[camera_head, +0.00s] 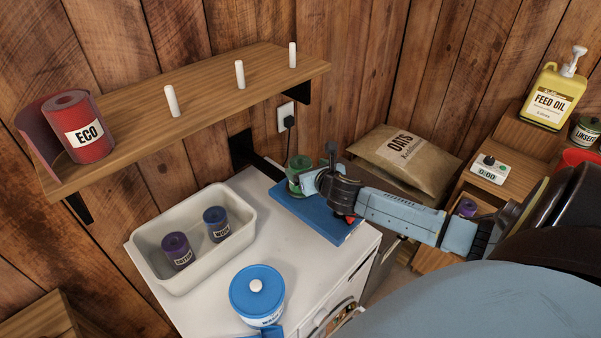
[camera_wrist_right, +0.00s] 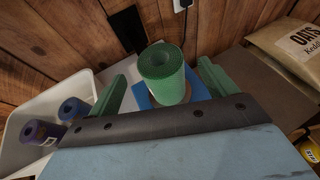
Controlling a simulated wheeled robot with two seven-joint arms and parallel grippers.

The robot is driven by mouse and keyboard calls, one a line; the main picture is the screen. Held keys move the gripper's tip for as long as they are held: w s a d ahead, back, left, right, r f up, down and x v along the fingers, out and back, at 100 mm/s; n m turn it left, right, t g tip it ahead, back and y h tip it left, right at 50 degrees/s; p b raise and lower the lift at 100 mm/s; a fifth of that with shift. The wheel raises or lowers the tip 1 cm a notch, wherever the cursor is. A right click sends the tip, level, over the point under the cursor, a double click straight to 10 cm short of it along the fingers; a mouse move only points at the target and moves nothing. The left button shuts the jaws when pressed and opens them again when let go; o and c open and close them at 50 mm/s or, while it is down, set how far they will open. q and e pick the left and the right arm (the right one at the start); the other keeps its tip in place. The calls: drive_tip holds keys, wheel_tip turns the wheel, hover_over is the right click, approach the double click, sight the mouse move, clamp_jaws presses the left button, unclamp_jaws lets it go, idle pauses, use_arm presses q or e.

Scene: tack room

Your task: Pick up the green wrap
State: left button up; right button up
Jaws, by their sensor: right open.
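The green wrap (camera_head: 294,168) is a rolled cylinder standing upright on a blue mat at the back of the white cabinet top. In the right wrist view the green wrap (camera_wrist_right: 163,75) stands between the two green fingers of my right gripper (camera_wrist_right: 162,88). A gap shows on each side of the roll, so the fingers are apart and not closed on it. In the head view my right gripper (camera_head: 308,180) reaches in from the right and hides part of the roll. My left gripper is not in view.
A white tray (camera_head: 137,256) left of the blue mat (camera_head: 330,226) holds two purple-blue rolls. A blue lidded tub (camera_head: 257,290) stands in front. An oats sack (camera_head: 405,158) lies right.

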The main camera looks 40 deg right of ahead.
sight(304, 166)
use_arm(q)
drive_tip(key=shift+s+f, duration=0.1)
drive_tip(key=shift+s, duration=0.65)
use_arm(e)
drive_tip(key=shift+x, duration=1.55)
drive_tip(key=shift+r, duration=0.1)
drive_tip(key=c, duration=1.5)
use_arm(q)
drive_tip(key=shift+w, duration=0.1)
use_arm(e)
drive_tip(key=shift+r, duration=0.1)
